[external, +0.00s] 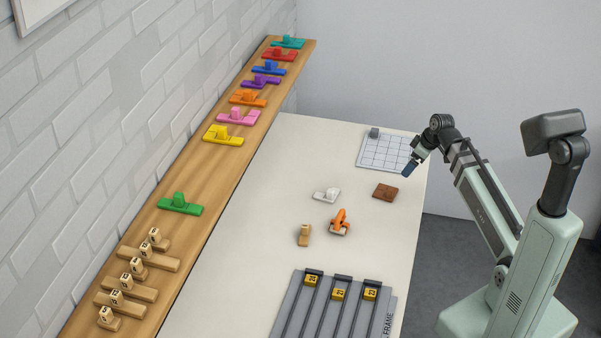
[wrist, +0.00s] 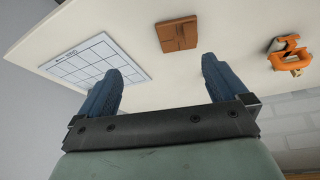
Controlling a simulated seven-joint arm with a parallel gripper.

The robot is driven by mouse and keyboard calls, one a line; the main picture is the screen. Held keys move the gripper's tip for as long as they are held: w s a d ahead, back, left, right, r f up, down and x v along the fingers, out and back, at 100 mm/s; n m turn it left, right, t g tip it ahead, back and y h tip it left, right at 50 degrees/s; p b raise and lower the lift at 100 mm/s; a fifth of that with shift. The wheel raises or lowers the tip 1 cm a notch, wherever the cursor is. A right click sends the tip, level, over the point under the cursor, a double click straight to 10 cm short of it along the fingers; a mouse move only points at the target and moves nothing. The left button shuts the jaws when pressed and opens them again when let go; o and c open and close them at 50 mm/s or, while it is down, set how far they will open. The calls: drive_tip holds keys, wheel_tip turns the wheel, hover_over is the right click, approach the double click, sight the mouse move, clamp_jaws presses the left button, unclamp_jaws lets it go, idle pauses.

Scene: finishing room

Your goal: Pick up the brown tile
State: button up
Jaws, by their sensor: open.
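The brown tile (external: 385,192) lies flat on the white table, toward its right edge and in front of the gridded board. It also shows in the wrist view (wrist: 177,34), above and between my fingers and apart from them. My gripper (external: 408,171) is open and empty, in the air above the table's right side, between the tile and the grid in the picture. In the wrist view its two blue fingers (wrist: 161,82) are spread wide with nothing between them.
A gridded white board (external: 385,153) with a grey block lies behind the tile. An orange thing (external: 340,222), a white piece (external: 326,195) and a tan block (external: 304,235) lie to its left. A grey slotted frame (external: 335,305) is at the front. A wooden shelf (external: 190,165) with coloured pieces runs along the wall.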

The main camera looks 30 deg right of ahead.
drive_tip(key=s+a, duration=0.1)
drive_tip(key=a, duration=0.1)
approach(386, 189)
drive_tip(key=shift+s+a+f+n+g, duration=0.1)
drive_tip(key=shift+s+f+n+g, duration=0.1)
drive_tip(key=shift+f, duration=0.3)
drive_tip(key=shift+s+f+n+g, duration=0.1)
drive_tip(key=shift+s+f, duration=0.15)
drive_tip(key=shift+f, duration=0.3)
drive_tip(key=shift+x, duration=2.6)
drive_tip(key=shift+w+a+r, duration=0.1)
drive_tip(key=shift+a, duration=0.1)
drive_tip(key=shift+c, duration=0.2)
drive_tip(key=c, duration=0.9)
